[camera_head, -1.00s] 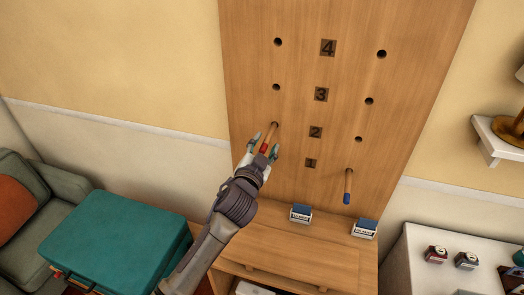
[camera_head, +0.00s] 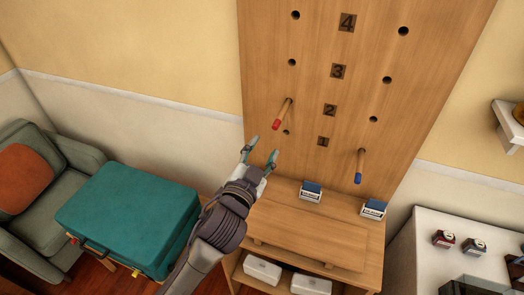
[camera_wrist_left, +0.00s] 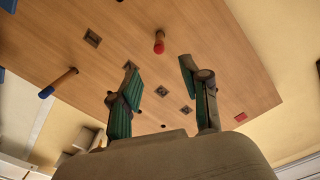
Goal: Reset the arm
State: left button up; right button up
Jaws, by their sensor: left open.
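My left gripper (camera_head: 261,152) is open and empty, in front of the wooden peg board (camera_head: 340,140), below and left of the red-tipped peg. The red-tipped peg (camera_head: 283,114) sticks out of a left-column hole at about the height of the number 2. A blue-tipped peg (camera_head: 360,167) sticks out of the right column, lower down. In the left wrist view, both fingers (camera_wrist_left: 160,95) stand apart with nothing between them. The red-tipped peg (camera_wrist_left: 159,42) shows beyond the fingers and the blue-tipped peg (camera_wrist_left: 58,83) at the left. My right gripper is not in view.
Two small labelled card holders (camera_head: 311,192) (camera_head: 373,209) stand on the wooden ledge below the board. A teal case (camera_head: 130,215) and a grey armchair (camera_head: 45,200) are at the left. A white cabinet (camera_head: 430,265) is at the right.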

pick_arm(q)
jog(key=s+a+f+n+g+y, duration=0.3)
jog(key=s+a+f+n, duration=0.1)
jog(key=a+f, duration=0.35)
jog(key=s+a+f+n+g+y, duration=0.1)
jog(key=s+a+f+g, duration=0.25)
jog(key=s, duration=0.45)
jog(key=s+a+f+n+g+y, duration=0.1)
jog(key=s+a+f+g, duration=0.25)
jog(key=s, duration=0.45)
jog(key=s+a+f+n+g, duration=0.25)
jog(key=s+a+f, duration=0.2)
jog(key=s, duration=0.35)
jog(key=s+f+m+g+b, duration=0.1)
jog(key=s+f+g+b, duration=0.15)
jog(key=f, duration=2.85)
jog(key=s+a+f+g, duration=0.1)
jog(key=s+a+f, duration=0.1)
jog(key=s+f, duration=1.2)
jog(key=shift+s+a+f+y, duration=0.15)
jog(key=shift+s+f+y, duration=0.2)
jog(key=shift+s, duration=0.85)
